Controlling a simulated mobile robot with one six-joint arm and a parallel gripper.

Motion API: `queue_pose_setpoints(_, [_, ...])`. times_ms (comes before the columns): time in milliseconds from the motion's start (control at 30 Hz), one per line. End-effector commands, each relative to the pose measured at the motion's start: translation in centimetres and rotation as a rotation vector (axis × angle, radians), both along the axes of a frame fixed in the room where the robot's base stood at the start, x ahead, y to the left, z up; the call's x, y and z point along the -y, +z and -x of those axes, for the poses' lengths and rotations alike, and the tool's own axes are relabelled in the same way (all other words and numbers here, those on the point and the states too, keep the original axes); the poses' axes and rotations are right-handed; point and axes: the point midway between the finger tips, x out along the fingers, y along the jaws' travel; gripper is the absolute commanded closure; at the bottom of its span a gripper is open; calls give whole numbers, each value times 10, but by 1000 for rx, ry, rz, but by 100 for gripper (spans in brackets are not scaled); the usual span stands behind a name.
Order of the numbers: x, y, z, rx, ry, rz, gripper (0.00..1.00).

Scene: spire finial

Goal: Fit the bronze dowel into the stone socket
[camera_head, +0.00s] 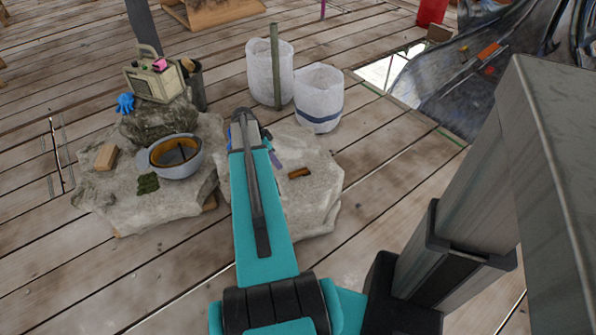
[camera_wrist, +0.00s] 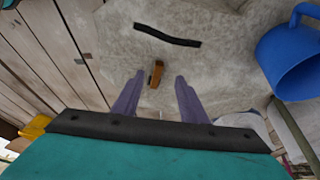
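The bronze dowel (camera_head: 299,173) is a short orange-brown piece resting on the right-hand pale stone slab (camera_head: 320,205). In the wrist view the dowel (camera_wrist: 156,74) shows against the grey stone, between and slightly beyond the tips of my purple fingers. My gripper (camera_wrist: 160,77) is open, with the fingers wide apart and a gap on each side of the dowel. I cannot make out the stone socket.
In the wrist view a black strip (camera_wrist: 167,36) lies on the stone beyond the dowel, and a blue mug (camera_wrist: 294,55) is at right. A grey helmet (camera_head: 183,168), a wooden block (camera_head: 106,156) and a radio (camera_head: 154,80) occupy the left stones. White sacks (camera_head: 318,100) stand behind.

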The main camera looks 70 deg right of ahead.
Motion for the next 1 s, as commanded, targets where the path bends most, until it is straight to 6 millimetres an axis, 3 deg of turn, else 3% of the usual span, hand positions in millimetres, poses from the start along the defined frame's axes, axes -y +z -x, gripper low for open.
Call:
queue_pose_setpoints(167, [20,19,17,11,-77,33,61])
queue_pose_setpoints(567, [22,18,19,11,-83,36,61])
queue_pose_setpoints(767, [25,5,22,9,-82,34,61])
queue_pose_setpoints(1000, [34,-26,31,9,-81,34,61])
